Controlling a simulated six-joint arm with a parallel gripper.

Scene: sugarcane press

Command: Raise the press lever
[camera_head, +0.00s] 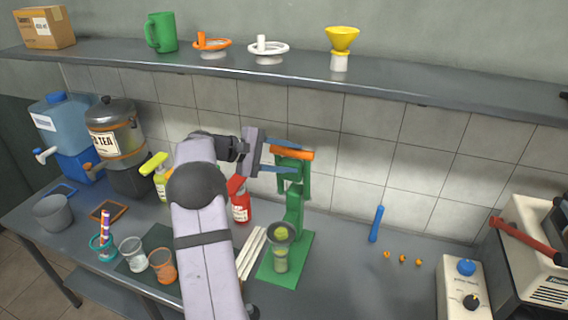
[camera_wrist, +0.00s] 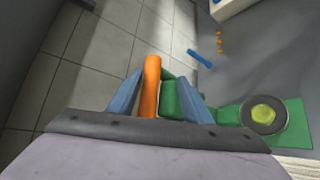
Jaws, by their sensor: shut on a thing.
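The press (camera_head: 293,200) is green and stands on a green base plate at the middle of the counter. Its lever (camera_head: 292,154) has an orange handle, which lies roughly level at the top of the press. My gripper (camera_head: 304,162) has blue fingers and is shut on the lever from the left, one finger above the handle and one below. In the wrist view the orange handle (camera_wrist: 151,85) lies between the fingers, with a green part of the press beside it. A clear cup with green contents (camera_head: 281,250) stands on the base plate.
A blue stick (camera_head: 376,224) and small orange pieces (camera_head: 403,259) lie to the right. A shelf (camera_head: 300,82) runs above the press. Counter right of the base plate is mostly clear.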

